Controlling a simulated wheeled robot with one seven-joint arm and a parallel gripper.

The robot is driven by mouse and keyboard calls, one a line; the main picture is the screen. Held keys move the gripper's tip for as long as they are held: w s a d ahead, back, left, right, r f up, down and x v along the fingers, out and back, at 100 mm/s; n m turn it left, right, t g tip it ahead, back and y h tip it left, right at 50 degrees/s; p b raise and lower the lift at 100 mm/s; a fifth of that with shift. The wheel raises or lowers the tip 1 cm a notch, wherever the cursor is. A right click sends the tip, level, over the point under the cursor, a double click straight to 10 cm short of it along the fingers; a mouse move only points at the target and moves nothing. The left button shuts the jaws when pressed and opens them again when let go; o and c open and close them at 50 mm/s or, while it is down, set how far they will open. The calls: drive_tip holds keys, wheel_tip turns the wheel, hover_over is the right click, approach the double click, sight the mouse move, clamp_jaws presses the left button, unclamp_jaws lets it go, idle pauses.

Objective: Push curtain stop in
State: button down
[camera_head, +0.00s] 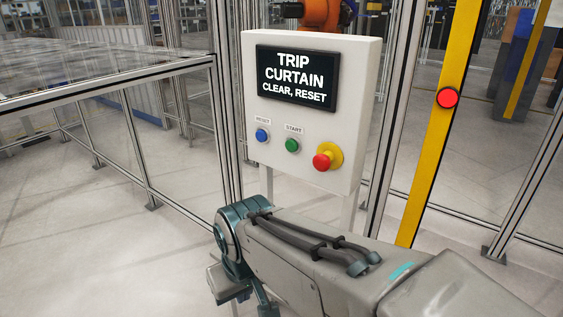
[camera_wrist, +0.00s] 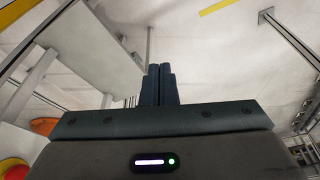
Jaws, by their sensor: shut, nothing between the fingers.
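A red mushroom button (camera_head: 322,161) on a yellow collar sits at the lower right of the white control panel (camera_head: 222,0). A round red disc (camera_head: 447,98) sits on the yellow post (camera_head: 430,140) to the right of the panel. I cannot tell from the pictures which of these two is the curtain stop. My gripper (camera_wrist: 158,84) is shut and empty in the wrist view, its fingers side by side over pale floor. A red and yellow round part (camera_wrist: 12,168) shows at the lower left there, apart from the fingers. In the head view my fingers cannot be made out.
The panel's screen (camera_head: 297,78) reads "TRIP CURTAIN CLEAR, RESET". Below it are a blue reset button (camera_head: 262,135) and a green start button (camera_head: 292,145). Metal-framed fencing (camera_head: 140,170) stands at the left. My arm crosses in front of the panel's foot.

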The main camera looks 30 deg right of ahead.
sight(319, 165)
drive_tip(key=d+n+g+h+p, duration=0.2)
drive_tip(key=d+n+g+h, duration=0.2)
drive_tip(key=d+n+h, duration=0.75)
drive_tip(key=w+d+r+n+t+h+p, duration=0.1)
drive_tip(key=w+d+r+n+t+h, duration=0.1)
drive_tip(key=w+n+t, duration=0.2)
drive_tip(key=w+d+r+n+t+h+p, duration=0.1)
drive_tip(key=w+d+r+n+t+h, duration=0.2)
drive_tip(key=w+n, duration=0.4)
drive_tip(key=w, duration=0.2)
drive_tip(key=shift+w+d+r+t, duration=0.3)
drive_tip(key=shift+w+r+t, duration=0.05)
drive_tip(key=shift+t, duration=0.05)
drive_tip(key=p+x, duration=0.3)
drive_tip(key=x, duration=1.1)
drive_tip(key=shift+r, duration=0.1)
drive_tip(key=shift+w, duration=0.1)
